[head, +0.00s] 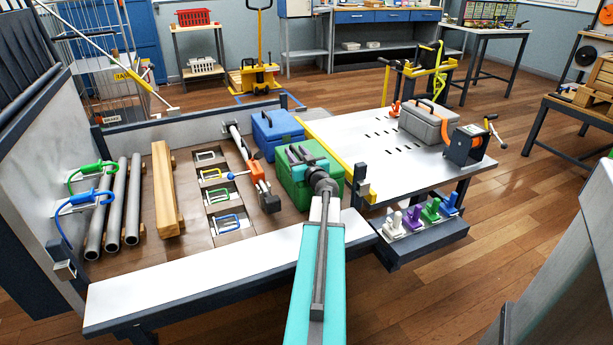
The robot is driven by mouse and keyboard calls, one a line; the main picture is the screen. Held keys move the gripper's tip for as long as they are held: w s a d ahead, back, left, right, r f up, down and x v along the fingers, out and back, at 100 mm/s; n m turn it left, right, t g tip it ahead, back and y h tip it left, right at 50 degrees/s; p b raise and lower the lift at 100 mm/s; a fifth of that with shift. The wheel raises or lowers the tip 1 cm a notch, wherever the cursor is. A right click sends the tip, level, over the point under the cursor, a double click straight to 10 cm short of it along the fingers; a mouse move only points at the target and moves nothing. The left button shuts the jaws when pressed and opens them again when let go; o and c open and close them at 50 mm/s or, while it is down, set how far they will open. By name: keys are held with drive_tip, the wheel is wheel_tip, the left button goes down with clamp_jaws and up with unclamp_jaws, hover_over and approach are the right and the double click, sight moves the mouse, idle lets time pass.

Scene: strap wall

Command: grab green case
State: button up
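The green case (296,189) stands on the brown bench surface, right of the middle. My gripper (302,155) is at the end of my teal arm, which reaches in from the bottom. The gripper appears over or in front of the green case and covers part of its top and right side. Its grey fingers point up and left in the picture. I cannot tell whether they are apart or closed, or whether they touch the case. The case's handle is not clearly visible.
A blue case (277,132) stands just behind the green one. A yellow bar (330,155) edges the slotted table (365,125) at right, which holds a grey case (428,122). A white-topped rail (220,275) runs along the front.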

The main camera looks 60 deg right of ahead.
idle(0.5)
clamp_jaws()
drive_tip(key=shift+r, duration=0.1)
idle(1.2)
